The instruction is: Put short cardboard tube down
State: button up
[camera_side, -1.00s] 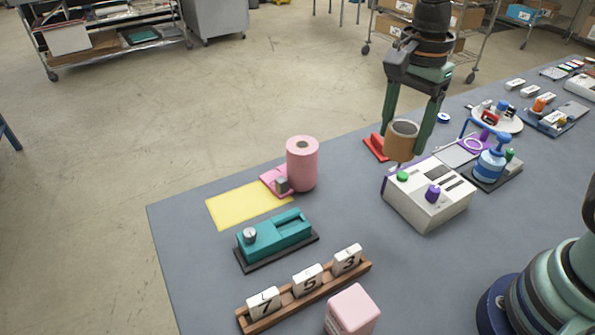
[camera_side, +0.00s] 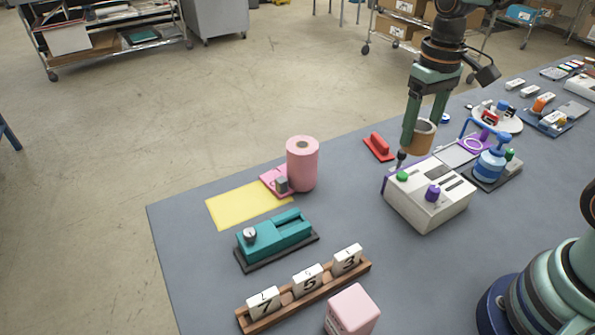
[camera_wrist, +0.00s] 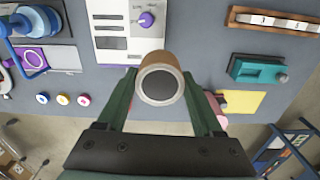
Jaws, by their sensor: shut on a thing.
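The short cardboard tube (camera_side: 422,138) is brown with a pale rim and a hollow, dark inside. My gripper (camera_side: 411,135) is shut on it and holds it above the table, just behind the white box with the green and purple knobs. The wrist view shows the tube (camera_wrist: 160,82) between the two green fingers, its open end facing the camera. In the side view one finger covers the tube's left part, and the other finger is largely hidden.
The white machine (camera_side: 428,198) stands just in front of the tube. A red handled block (camera_side: 379,147) lies to the left. A pink roll (camera_side: 302,163), yellow sheet (camera_side: 245,205) and teal device (camera_side: 275,238) are farther left. A blue press (camera_side: 490,165) stands right.

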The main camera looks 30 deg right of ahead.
jog(key=shift+d, duration=0.1)
dwell(0.8)
jog(key=a+m, duration=0.1)
jog(key=m, duration=0.1)
jog(key=a+r+m, duration=0.1)
jog(key=m, duration=0.1)
jog(key=shift+s+a+m, duration=0.15)
jog(key=shift+a+m, duration=0.1)
jog(key=shift+m, duration=0.05)
jog(key=s+a+r+m, duration=0.2)
jog(key=a+m, duration=0.3)
jog(key=m, duration=0.7)
jog(key=shift+a+m, duration=0.25)
jog(key=shift+m, duration=0.15)
jog(key=shift+r, duration=0.1)
notch_tip(320, 180, down, 20)
jog(key=shift+r, duration=0.2)
